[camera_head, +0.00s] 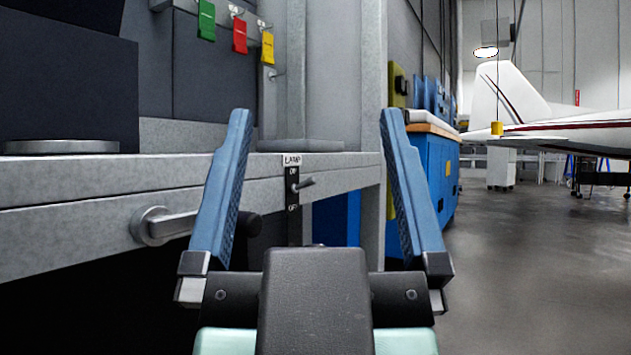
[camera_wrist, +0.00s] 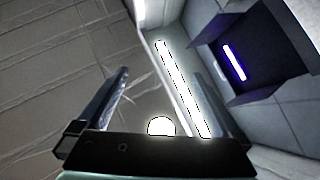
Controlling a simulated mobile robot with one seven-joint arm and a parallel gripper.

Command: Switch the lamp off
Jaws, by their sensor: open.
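The lamp switch (camera_head: 293,226) is a black upright plate under a small "LAMP" label (camera_head: 292,160) on the grey frame rail in the head view. Its metal toggle lever (camera_head: 304,184) sticks out to the right and slightly up, between small upper and lower markings that are hard to read. My gripper (camera_head: 315,113) is open and empty, with its two blue fingers spread. In the picture the switch lies between the fingers; I cannot tell the distance. In the wrist view my gripper (camera_wrist: 165,74) points toward the ceiling, and a long bright tube light (camera_wrist: 184,90) is lit. The switch does not show there.
A grey round-ended handle (camera_head: 152,227) juts from the rail to the left. Green (camera_head: 206,20), red (camera_head: 240,36) and yellow (camera_head: 267,48) tags hang above. A blue cabinet (camera_head: 434,172) stands right, with open floor (camera_head: 530,260) beyond and a white aircraft (camera_head: 510,102).

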